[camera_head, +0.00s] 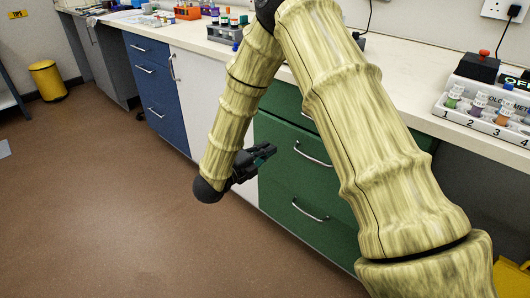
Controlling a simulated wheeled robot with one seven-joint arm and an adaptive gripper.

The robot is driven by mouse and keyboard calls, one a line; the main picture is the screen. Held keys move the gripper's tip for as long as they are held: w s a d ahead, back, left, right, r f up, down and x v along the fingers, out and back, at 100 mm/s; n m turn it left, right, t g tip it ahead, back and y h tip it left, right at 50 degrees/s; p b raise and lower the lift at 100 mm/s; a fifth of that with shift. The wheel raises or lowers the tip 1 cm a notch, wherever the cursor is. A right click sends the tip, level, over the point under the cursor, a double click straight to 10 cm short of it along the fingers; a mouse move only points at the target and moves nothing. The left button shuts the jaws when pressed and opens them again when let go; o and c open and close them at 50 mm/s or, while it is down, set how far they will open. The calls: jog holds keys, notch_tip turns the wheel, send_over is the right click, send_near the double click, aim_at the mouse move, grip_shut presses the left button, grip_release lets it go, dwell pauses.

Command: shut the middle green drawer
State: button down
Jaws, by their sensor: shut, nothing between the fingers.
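The green drawer unit stands under the bench at the centre right, partly hidden behind my arm. The middle green drawer (290,142) has a silver bar handle, and a dark strip along its top edge suggests that it stands out a little; how far is hard to tell. The bottom green drawer (285,197) with its own handle is below it. The top green drawer (281,98) is mostly covered by my arm. My gripper (270,150) is shut and empty, pointing right, near the left part of the middle drawer's front. I cannot tell whether it touches.
A white cupboard (198,82) and blue drawers (150,75) stand left of the green unit. The bench top (400,92) carries racks and a numbered bottle tray (482,115). The brown floor (110,190) in front is clear. A yellow bin (48,82) stands far left.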

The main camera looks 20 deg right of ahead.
aim_at(293, 131)
jog(key=b+x, duration=0.1)
jog(key=x, duration=0.9)
jog(key=shift+w+d, duration=0.15)
jog(key=shift+d, duration=0.2)
jog(key=shift+x, duration=1.6)
jog(key=shift+r, duration=0.15)
